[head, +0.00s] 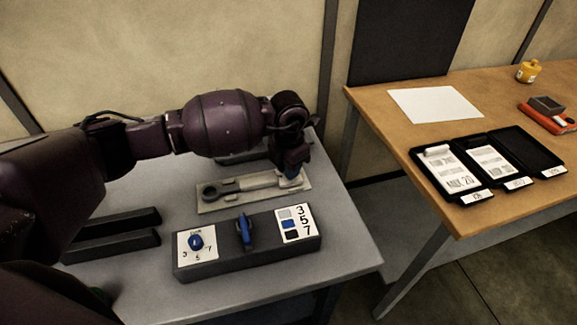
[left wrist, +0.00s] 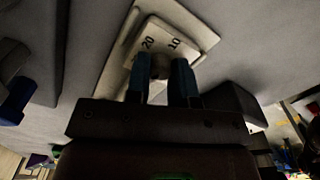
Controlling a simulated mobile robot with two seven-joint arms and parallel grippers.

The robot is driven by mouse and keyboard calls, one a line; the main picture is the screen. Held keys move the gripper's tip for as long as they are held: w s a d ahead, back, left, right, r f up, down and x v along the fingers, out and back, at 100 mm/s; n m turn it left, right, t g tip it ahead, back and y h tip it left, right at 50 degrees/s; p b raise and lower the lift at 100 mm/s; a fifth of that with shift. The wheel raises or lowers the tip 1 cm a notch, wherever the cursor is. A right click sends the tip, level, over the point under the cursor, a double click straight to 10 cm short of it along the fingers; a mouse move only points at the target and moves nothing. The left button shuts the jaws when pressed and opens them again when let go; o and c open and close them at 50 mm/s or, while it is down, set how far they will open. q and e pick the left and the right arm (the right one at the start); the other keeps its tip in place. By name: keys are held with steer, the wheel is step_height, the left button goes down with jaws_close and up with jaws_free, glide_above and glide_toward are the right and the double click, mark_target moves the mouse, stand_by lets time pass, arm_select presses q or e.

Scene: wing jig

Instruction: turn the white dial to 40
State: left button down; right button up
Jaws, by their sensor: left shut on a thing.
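The white dial (left wrist: 163,37) shows in the left wrist view as a pale face marked 20 and 10, on a pale plate (left wrist: 196,17). Its grey knob (left wrist: 160,66) is between the two blue fingers of my left gripper (left wrist: 161,76), which is shut on it. The fingers hide the rest of the markings, and I cannot tell the setting. In the head view my left gripper (head: 292,172) reaches down at the right end of the pale plate (head: 236,188), covering most of the dial. My right gripper is not in view.
A dark box (head: 215,263) with a blue knob (head: 196,242), a blue lever (head: 245,232) and a 3-5-7 card (head: 296,223) stands in front of the plate. Dark bars (head: 118,228) lie left. A wooden table (head: 375,97) with black trays (head: 525,150) stands right, across a gap.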

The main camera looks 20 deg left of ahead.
arm_select(q)
steer(key=c, duration=1.4)
jaws_free()
steer(key=o, duration=0.4)
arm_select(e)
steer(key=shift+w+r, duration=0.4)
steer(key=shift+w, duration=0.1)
arm_select(q)
steer(key=shift+o, duration=0.2)
step_height(320, 180, up, 11)
steer(key=shift+p, duration=0.35)
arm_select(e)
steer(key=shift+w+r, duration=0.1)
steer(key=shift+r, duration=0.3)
